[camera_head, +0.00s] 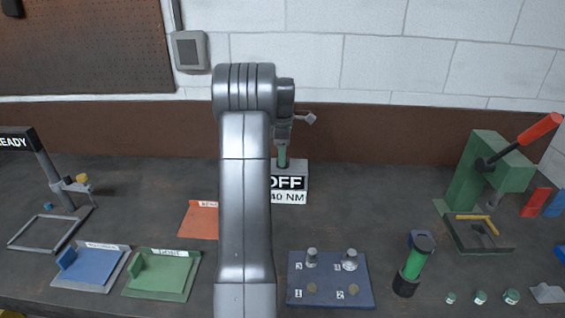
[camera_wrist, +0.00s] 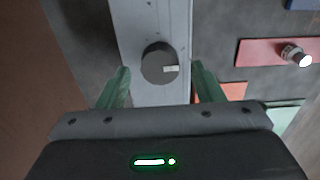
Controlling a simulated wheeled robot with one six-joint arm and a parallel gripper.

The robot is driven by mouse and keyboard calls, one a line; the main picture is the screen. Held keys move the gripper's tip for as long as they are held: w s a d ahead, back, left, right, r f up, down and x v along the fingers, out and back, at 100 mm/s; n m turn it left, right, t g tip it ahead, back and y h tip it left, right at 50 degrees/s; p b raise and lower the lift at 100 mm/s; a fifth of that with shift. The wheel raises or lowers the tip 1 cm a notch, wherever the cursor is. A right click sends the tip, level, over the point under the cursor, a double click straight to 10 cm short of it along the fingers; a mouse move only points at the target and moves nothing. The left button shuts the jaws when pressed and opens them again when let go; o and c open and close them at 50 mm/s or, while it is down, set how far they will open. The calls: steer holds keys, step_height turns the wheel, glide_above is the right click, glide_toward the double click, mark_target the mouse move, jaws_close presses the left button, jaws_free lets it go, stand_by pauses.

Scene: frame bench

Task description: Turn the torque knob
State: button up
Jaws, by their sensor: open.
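The torque knob (camera_wrist: 154,64) is a dark round knob with a white mark pointing right, seen in the wrist view on a grey housing (camera_wrist: 150,20). My gripper (camera_wrist: 161,78) is open, with one green finger on each side of the knob and a gap on both sides. I cannot tell how far the fingertips are from the knob in depth. In the head view the housing's display (camera_head: 288,190) reads OFF and 40 NM, partly covered by my arm. The knob is hidden there, and only part of my gripper (camera_head: 283,155) shows.
A blue-grey numbered plate (camera_head: 329,299) with several pegs lies in front, beside a green-and-black cylinder (camera_head: 412,265). A green press (camera_head: 490,175) with a red lever stands right. Blue (camera_head: 90,280) and green (camera_head: 160,285) trays lie left.

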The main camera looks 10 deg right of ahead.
steer(key=shift+f+b, duration=0.4)
steer(key=shift+f, duration=0.45)
steer(key=c, duration=1)
